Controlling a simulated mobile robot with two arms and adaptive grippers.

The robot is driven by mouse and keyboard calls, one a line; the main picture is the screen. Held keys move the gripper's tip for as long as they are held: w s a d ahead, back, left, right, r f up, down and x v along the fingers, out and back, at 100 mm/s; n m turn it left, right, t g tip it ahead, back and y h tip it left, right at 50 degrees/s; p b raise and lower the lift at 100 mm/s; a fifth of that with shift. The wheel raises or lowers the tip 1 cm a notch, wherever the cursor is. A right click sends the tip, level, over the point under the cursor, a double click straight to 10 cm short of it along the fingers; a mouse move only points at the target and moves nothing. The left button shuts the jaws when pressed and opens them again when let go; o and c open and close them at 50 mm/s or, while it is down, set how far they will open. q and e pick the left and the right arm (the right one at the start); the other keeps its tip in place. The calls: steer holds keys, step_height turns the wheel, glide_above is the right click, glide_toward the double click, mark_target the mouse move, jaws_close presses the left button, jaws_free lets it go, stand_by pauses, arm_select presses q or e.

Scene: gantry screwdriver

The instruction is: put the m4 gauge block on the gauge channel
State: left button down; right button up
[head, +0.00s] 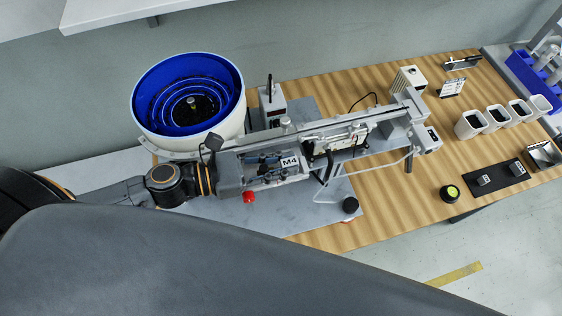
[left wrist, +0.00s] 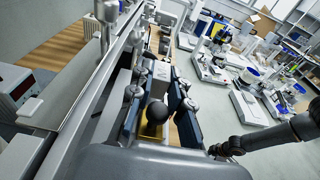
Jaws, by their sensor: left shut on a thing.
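The M4 gauge block (head: 289,162) shows its white M4 label just beyond my left gripper's fingers in the head view. My left gripper (head: 265,161) reaches in from the left, low over the front of the feeder machine. In the left wrist view the left gripper (left wrist: 156,108) is shut on the block, and a dark round knob (left wrist: 156,113) sits between the fingers. The gauge channel (head: 335,133) runs along the machine's rail beside the block. I cannot tell whether the block touches the channel. My right gripper is not in view.
A blue-lined bowl feeder (head: 190,95) stands behind my left arm. A red knob (head: 249,197) is in front of the gripper. A black mat (head: 500,178) with two small blocks and several white bins (head: 470,125) stand at the right.

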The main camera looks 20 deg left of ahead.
mark_target(282, 165)
arm_select(q)
steer(key=c, duration=1.4)
jaws_free()
steer(key=shift+s+f, duration=0.15)
steer(key=shift+f, duration=0.35)
steer(key=shift+o, duration=0.7)
steer(key=shift+f, duration=0.1)
steer(key=shift+s, duration=0.1)
steer(key=shift+r+p, duration=0.3)
steer(key=shift+r, duration=0.3)
steer(key=shift+a+f+b, duration=0.1)
steer(key=shift+a+b, duration=0.2)
steer(key=v, duration=0.1)
steer(key=b+v, duration=0.1)
steer(key=v, duration=0.3)
steer(key=shift+r, duration=0.3)
steer(key=v, duration=0.6)
steer(key=shift+r, duration=0.25)
steer(key=shift+a, duration=0.15)
